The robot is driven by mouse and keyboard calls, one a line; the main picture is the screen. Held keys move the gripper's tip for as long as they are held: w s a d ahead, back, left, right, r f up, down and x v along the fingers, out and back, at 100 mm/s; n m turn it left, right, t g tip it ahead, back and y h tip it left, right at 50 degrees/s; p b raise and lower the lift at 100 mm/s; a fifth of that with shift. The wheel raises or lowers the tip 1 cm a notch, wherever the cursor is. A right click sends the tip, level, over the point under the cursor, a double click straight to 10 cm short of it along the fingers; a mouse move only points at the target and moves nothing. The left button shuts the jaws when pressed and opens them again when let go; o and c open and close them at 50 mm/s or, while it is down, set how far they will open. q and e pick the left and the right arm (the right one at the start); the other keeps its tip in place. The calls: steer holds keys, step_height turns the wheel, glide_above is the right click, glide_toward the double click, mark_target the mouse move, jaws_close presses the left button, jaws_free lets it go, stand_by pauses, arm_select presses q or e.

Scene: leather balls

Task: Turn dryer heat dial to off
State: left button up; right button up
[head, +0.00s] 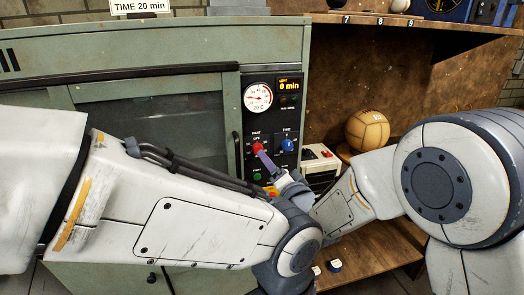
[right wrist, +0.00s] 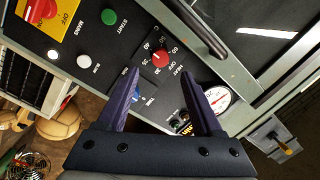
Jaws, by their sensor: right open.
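The dryer (head: 150,62) is a grey-green cabinet with a black control panel. Its red heat dial (head: 257,148) sits on the panel below the round gauge, left of the blue time dial (head: 288,144). In the right wrist view the red heat dial (right wrist: 160,58) shows just beyond the fingertips, between their lines, with printed marks around it. Its exact pointer setting is too small to tell. My right gripper (head: 264,160) is at the panel by the dial; in the right wrist view its two purple fingers (right wrist: 158,72) are spread with nothing between them. My left gripper is not in view.
My left arm crosses in front of the dryer door. The panel also carries a white gauge (head: 258,97), a 0 min display (head: 289,86), a green start button (right wrist: 109,17) and a red main switch (right wrist: 44,10). A tan leather ball (head: 367,130) sits on the wooden shelf at right.

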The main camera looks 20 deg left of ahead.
mark_target(258, 149)
steer(key=p+x, duration=0.1)
steer(key=x, duration=0.5)
steer(key=shift+p, duration=0.4)
steer(key=shift+w+a, duration=0.1)
steer(key=shift+w, duration=0.05)
